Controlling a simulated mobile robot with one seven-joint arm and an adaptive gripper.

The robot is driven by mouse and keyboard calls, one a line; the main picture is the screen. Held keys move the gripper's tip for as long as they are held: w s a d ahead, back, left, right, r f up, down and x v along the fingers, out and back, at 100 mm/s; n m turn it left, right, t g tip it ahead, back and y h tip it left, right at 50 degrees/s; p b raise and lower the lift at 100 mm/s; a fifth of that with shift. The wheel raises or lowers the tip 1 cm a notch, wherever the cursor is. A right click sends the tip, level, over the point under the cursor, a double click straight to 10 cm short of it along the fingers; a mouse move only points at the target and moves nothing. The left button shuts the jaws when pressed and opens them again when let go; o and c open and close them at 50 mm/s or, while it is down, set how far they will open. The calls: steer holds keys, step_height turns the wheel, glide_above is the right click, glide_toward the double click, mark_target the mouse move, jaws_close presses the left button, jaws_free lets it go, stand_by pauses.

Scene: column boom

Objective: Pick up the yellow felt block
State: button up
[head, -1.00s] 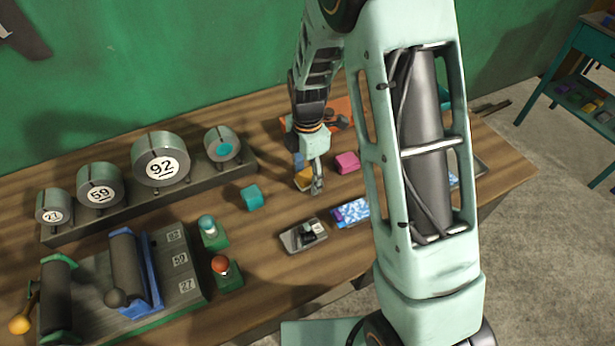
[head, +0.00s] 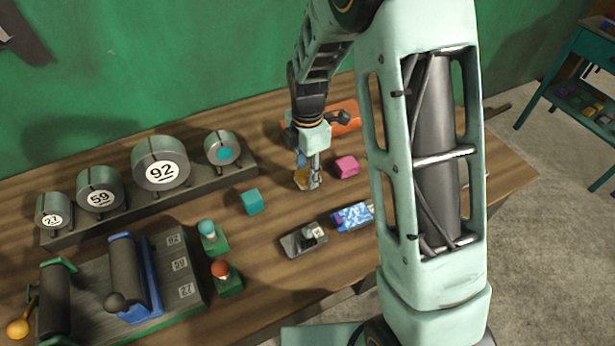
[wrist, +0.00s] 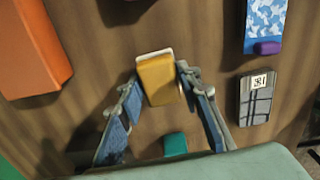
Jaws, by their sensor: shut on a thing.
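The yellow felt block (wrist: 158,80) is between the fingertips of my gripper (wrist: 157,84) in the wrist view. It has a pale far edge. The two blue-padded fingers lie along its left and right sides, and my gripper is shut on it. In the head view my gripper (head: 308,180) points down at the wooden bench, left of the pink block. The yellow block (head: 299,176) is partly hidden by the fingers there. I cannot tell whether it touches the bench top.
A teal block (head: 252,201), dark device (head: 304,240) and blue patterned box (head: 352,216) lie nearer. Weights (head: 160,163) stand at left.

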steer(key=s+d+r+b, duration=0.1)
steer(key=s+d+r, duration=0.7)
steer(key=d+r, duration=0.2)
steer(key=shift+s+d+r, duration=0.3)
steer(key=shift+d, duration=0.3)
steer(key=o, duration=0.7)
steer(key=shift+c, duration=0.2)
steer(key=c, duration=0.5)
